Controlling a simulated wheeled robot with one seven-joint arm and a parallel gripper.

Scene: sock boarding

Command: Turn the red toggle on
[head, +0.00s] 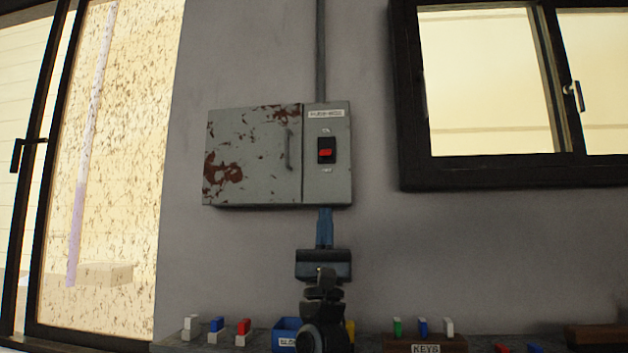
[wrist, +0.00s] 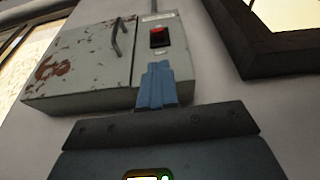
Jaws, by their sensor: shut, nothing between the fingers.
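The red toggle (head: 325,151) sits in a black housing on the right-hand panel of a grey wall box (head: 255,165), between an "ON" label above and an "OFF" label below. It also shows in the wrist view (wrist: 158,36). I cannot tell for certain which way it is tipped. My gripper (head: 324,212) is shut and empty, its blue fingers pointing up. In the head view the fingertips show just below the box's lower edge, under the toggle. In the wrist view the fingertips (wrist: 158,66) appear a little below the toggle, apart from it.
The box's closed, rust-spotted door has a handle (head: 288,149) left of the toggle. A conduit (head: 320,50) rises above the box. A dark-framed window (head: 400,100) is at the right. Below, a ledge holds coloured blocks, a blue bin (head: 287,335) and a "KEYS" holder (head: 425,348).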

